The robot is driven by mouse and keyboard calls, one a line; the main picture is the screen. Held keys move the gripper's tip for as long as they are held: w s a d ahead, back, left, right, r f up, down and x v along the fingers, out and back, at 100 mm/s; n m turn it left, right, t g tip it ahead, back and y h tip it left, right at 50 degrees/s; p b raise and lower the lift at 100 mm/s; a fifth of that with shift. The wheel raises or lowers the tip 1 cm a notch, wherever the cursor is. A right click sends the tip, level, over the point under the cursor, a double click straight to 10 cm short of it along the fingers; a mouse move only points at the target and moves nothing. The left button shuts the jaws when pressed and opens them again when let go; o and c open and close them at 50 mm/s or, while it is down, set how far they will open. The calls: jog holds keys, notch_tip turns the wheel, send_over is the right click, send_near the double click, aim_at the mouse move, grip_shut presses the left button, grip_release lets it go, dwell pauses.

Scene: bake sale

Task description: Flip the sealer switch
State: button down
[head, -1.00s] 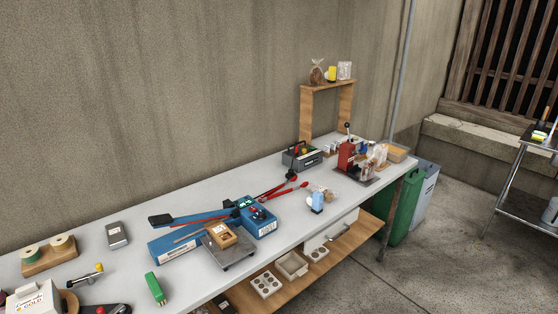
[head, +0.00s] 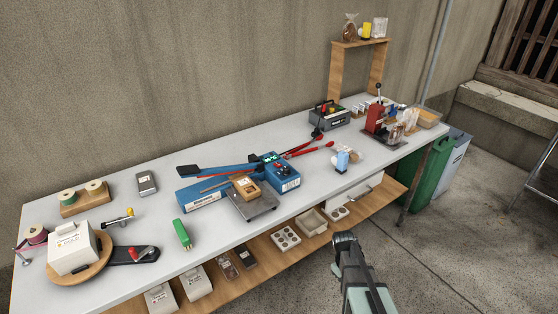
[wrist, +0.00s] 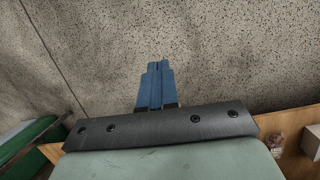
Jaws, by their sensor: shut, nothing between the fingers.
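The blue sealer (head: 203,197) lies on the grey-white table with its long arm (head: 215,170) raised at an angle. Its control box (head: 284,178) has a small green display and red and dark details on top. The switch is too small to make out. My gripper (wrist: 158,66) shows in the wrist view with its blue fingers together and empty, over bare concrete floor. In the head view my arm (head: 352,265) is in front of the table's near edge, well apart from the sealer.
A scale (head: 252,205) with a brown box (head: 245,187) stands in front of the sealer. Red-handled tools (head: 308,150) lie behind the control box, and a blue-white bottle (head: 342,160) stands to its right. A wooden shelf (head: 270,262) runs below the tabletop. The floor in front is open.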

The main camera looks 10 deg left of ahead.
jog(key=w+a+r+n+t, duration=0.15)
jog(key=w+a+r, duration=0.25)
jog(key=w+r, duration=0.45)
jog(key=w+a+r+n+t, duration=0.1)
jog(key=w+a+r+n, duration=0.3)
jog(key=r, duration=0.7)
jog(key=w+a+r+m+t, duration=0.1)
jog(key=w+a+r+t, duration=0.15)
jog(key=w+r, duration=0.6)
jog(key=w+a+r+m+g+y, duration=0.1)
jog(key=a+r+m+g+y, duration=0.2)
jog(key=a+r, duration=1.55)
jog(key=t+y, duration=0.1)
send_over(278, 166)
notch_tip(278, 166, down, 11)
jog(key=shift+s+d+f, duration=0.15)
jog(key=shift+f, duration=0.8)
jog(key=shift+s+d, duration=0.1)
